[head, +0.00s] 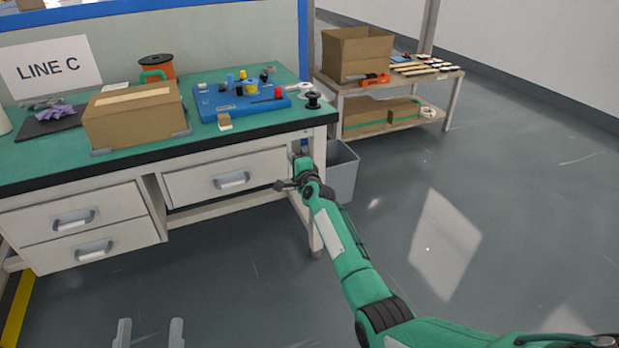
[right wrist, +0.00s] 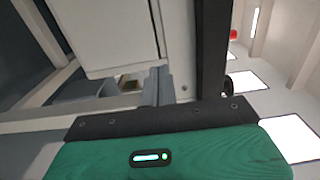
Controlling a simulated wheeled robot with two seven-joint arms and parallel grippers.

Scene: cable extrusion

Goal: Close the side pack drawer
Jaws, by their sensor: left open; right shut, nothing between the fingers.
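The workbench has a wide white drawer (head: 228,179) with a grey handle (head: 231,180), under its right half. Two more white drawers, an upper one (head: 75,217) and a lower one (head: 92,249), are stacked at the left. I cannot tell how far the wide drawer stands out. My right gripper (head: 281,186) is shut and empty by its right end; contact cannot be told. In the right wrist view, white panels of the bench (right wrist: 105,35) show close to the gripper's grey fingers (right wrist: 155,88). My left gripper (head: 149,334) is open and empty above the floor, in front of the bench.
The green bench top (head: 205,142) holds a cardboard box (head: 137,115), a blue board with small parts (head: 240,98) and a black spool (head: 312,100). A grey bin (head: 342,172) stands beyond the right bench leg. A shelf (head: 400,120) is behind. Floor at right is clear.

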